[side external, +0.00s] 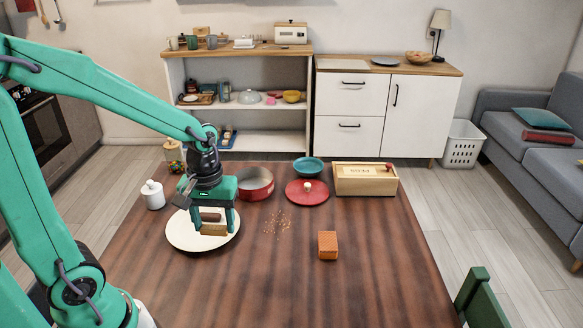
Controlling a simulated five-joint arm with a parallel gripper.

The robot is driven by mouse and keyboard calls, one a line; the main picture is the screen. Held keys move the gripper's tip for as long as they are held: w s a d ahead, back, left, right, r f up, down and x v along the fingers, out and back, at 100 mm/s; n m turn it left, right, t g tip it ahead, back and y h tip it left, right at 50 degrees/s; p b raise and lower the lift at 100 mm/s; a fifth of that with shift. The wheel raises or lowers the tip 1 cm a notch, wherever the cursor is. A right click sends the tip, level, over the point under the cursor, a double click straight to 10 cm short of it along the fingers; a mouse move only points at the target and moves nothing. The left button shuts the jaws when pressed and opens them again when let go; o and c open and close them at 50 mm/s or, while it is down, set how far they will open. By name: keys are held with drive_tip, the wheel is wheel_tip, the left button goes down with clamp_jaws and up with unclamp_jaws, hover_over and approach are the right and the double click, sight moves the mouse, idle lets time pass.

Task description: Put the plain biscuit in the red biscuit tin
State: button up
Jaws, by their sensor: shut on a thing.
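My gripper (213,222) is over the cream plate (183,236), at the left of the table. Its fingers are shut on a tan, plain-looking biscuit (214,230). A darker brown biscuit (210,216) shows just behind it, between the fingers in the picture. I cannot tell whether the tan biscuit touches the plate. The red biscuit tin (256,194) stands open behind and to the right of the gripper. A red lid with a pale knob (307,196) lies to the right of the tin.
A teal bowl (308,168) and a wooden box (365,187) stand at the back right. A white lidded jar (153,196) is left of the plate. An orange block (327,245) and crumbs (278,221) lie mid-table. The front of the table is clear.

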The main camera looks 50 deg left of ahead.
idle(0.3)
drive_tip(key=w+a, duration=0.9)
drive_tip(key=w, duration=0.3)
drive_tip(key=w+a+f, duration=0.1)
drive_tip(key=w+a, duration=0.8)
drive_tip(key=w, duration=0.2)
drive_tip(key=shift+w+a+f+n, duration=0.25)
drive_tip(key=shift+w+f+n, duration=0.05)
drive_tip(key=shift+w+n, duration=0.1)
drive_tip(key=shift+f, duration=0.1)
drive_tip(key=shift+f, duration=2.65)
drive_tip(key=o, duration=1)
